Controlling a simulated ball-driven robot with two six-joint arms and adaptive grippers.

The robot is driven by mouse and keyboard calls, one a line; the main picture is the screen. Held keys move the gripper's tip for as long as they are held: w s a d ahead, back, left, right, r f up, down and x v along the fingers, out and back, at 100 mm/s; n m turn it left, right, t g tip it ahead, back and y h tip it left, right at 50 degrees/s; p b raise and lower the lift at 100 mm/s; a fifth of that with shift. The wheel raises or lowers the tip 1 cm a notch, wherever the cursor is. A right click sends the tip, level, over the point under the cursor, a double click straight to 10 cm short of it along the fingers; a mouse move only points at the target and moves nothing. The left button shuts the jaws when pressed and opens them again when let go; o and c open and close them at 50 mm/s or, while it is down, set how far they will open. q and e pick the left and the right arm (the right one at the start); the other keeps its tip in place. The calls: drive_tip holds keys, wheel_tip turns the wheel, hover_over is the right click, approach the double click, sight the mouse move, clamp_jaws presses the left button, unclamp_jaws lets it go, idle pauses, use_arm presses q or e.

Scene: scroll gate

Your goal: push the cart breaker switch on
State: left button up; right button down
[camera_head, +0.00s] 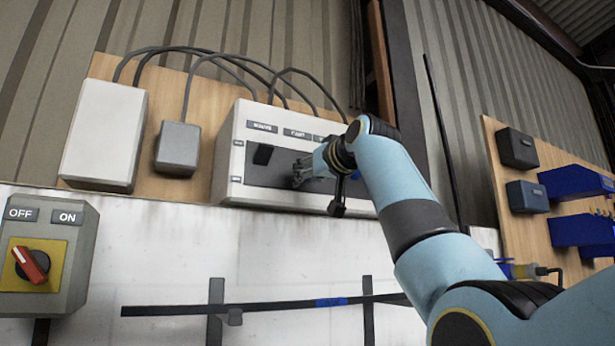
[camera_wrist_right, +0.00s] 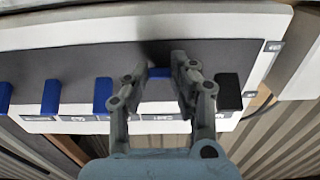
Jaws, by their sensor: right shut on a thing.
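The breaker panel (camera_head: 232,160) is a white box with a dark recessed face on the wall board. It also shows upside down in the wrist view (camera_wrist_right: 215,28). Its second label, which appears to read CART (camera_head: 297,132), is above the place where my right gripper (camera_head: 303,174) works. In the wrist view my right gripper (camera_wrist_right: 157,82) has its fingers on both sides of a blue switch (camera_wrist_right: 160,88), touching it. This appears to be the cart breaker switch, beside the black switch (camera_wrist_right: 228,92). My wrist hides it in the head view. My left gripper is out of view.
The black switch shows at the panel's left (camera_head: 263,154). More blue switches (camera_wrist_right: 103,95) stand on the gripper's other side. A red rotary switch (camera_head: 32,266) on a yellow plate is lower left. Cables (camera_head: 215,55) arch above the panel. Blue bins (camera_head: 575,182) hang far right.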

drive_tip(key=r+g+h+p, duration=0.1)
drive_tip(key=g+p, duration=0.1)
drive_tip(key=p, duration=0.2)
drive_tip(key=r+g+p, duration=0.1)
drive_tip(key=g+p, duration=0.1)
drive_tip(key=p, duration=0.2)
drive_tip(key=r+g+h+p, duration=0.1)
drive_tip(key=g+p, duration=0.1)
drive_tip(key=p, duration=0.2)
drive_tip(key=shift+s+d+r+h, duration=0.1)
drive_tip(key=shift+s+r+h, duration=0.15)
drive_tip(key=shift+h, duration=0.05)
drive_tip(key=shift+g, duration=0.3)
drive_tip(key=c, duration=1.1)
unclamp_jaws()
drive_tip(key=v, duration=1.2)
